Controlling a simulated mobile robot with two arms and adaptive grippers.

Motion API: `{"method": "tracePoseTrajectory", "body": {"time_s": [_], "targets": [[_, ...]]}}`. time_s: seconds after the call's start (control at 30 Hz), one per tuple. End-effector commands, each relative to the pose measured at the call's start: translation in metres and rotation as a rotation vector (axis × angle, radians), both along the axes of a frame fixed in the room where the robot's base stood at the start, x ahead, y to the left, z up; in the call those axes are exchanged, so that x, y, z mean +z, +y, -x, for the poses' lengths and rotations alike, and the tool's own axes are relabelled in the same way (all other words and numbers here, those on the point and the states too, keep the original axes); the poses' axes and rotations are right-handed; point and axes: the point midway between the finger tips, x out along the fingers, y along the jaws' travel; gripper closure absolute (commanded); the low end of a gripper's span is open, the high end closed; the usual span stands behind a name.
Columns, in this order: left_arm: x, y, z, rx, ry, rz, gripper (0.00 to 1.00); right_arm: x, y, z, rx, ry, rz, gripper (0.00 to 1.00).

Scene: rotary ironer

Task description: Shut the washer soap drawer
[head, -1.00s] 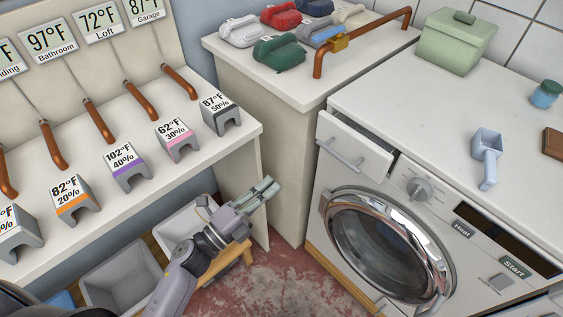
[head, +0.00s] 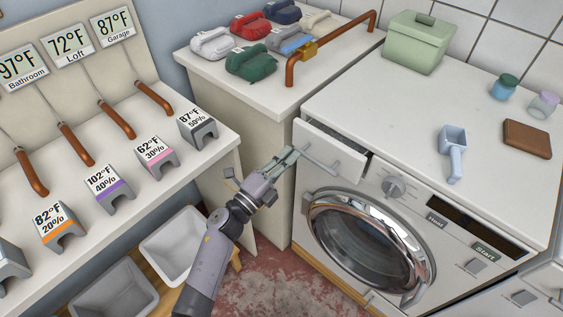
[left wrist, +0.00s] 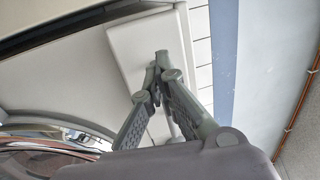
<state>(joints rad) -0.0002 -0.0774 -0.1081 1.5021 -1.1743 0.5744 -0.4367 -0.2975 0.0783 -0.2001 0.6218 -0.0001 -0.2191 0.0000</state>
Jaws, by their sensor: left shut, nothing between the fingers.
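The washer (head: 405,215) stands at the right with its round chrome-rimmed door shut. Its white soap drawer (head: 335,145) is at the upper left of the front and stands partly out, with a dark gap along its right side. My right gripper is out of view.
A scoop (head: 453,152), a brown wallet-like item (head: 527,138), jars and a green box (head: 414,43) stand on the washer top. A shelf with labelled blocks (head: 110,187) is at left.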

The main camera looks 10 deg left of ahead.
Motion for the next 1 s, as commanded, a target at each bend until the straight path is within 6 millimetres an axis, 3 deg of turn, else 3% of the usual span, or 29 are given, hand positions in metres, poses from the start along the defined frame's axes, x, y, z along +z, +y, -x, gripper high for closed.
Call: {"method": "tracePoseTrajectory", "body": {"time_s": [0.27,0.6,1.0], "targets": [[0.0,0.0,0.0,0.0,0.0,0.0,1.0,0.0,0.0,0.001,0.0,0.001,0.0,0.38],[-0.001,-0.022,-0.031,0.0,-0.001,-0.001,1.0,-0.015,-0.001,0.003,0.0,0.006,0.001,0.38],[0.002,-0.022,-0.033,0.001,-0.004,0.002,1.0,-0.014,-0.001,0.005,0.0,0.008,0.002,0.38]]}}
